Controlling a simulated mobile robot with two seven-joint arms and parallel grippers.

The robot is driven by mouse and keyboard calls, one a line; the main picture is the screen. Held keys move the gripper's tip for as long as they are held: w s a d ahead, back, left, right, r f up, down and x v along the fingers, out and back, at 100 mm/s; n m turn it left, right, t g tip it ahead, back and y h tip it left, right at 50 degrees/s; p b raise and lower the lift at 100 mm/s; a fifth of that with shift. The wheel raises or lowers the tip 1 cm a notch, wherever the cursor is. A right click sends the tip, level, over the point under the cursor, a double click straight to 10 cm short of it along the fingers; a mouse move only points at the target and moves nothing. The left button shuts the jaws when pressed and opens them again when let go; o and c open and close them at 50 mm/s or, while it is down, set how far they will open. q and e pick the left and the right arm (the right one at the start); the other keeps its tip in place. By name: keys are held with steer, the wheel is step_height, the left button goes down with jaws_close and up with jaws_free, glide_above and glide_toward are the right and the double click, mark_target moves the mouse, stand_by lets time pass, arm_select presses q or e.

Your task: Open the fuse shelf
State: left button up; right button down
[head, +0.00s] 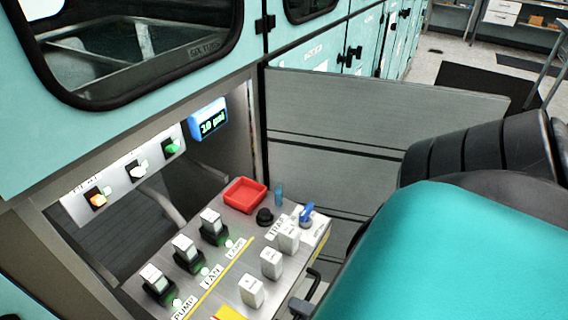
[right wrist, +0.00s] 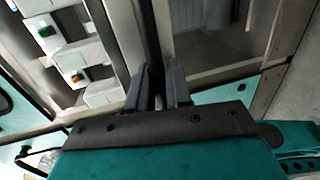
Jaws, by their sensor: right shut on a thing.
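No part in view is plainly marked as the fuse shelf. In the head view a grey console (head: 215,288) carries labelled black sockets with white-topped modules (head: 183,250) and green lights on its left side. Loose-looking white blocks (head: 271,263) stand in a row on its right side. A black loop handle (head: 312,285) shows at the console's right edge. My right gripper (right wrist: 158,95) has its dark fingers close together around a narrow dark bar (right wrist: 150,35) in the right wrist view. What the bar belongs to is unclear.
A red tray (head: 244,195), a black knob (head: 265,217) and a blue-handled part (head: 306,213) sit at the console's back. Above are a switch panel (head: 120,180) and a blue display (head: 207,120) reading "10 psi". A grey panelled wall (head: 330,165) stands behind.

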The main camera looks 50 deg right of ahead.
arm_select(q)
steer(key=shift+w+d+r, duration=0.1)
steer(key=shift+d+r, duration=0.05)
steer(key=shift+r, duration=0.1)
arm_select(e)
steer(key=shift+f+v, duration=0.2)
steer(key=shift+v, duration=0.8)
arm_select(q)
steer(key=shift+w+r, duration=0.1)
steer(key=shift+w, duration=0.1)
arm_select(e)
steer(key=c, duration=1.2)
jaws_free()
steer(key=shift+c, duration=0.2)
arm_select(q)
steer(key=shift+s+f, duration=0.2)
steer(key=shift+f, duration=0.05)
arm_select(e)
steer(key=v, duration=1.2)
steer(key=shift+s, duration=0.4)
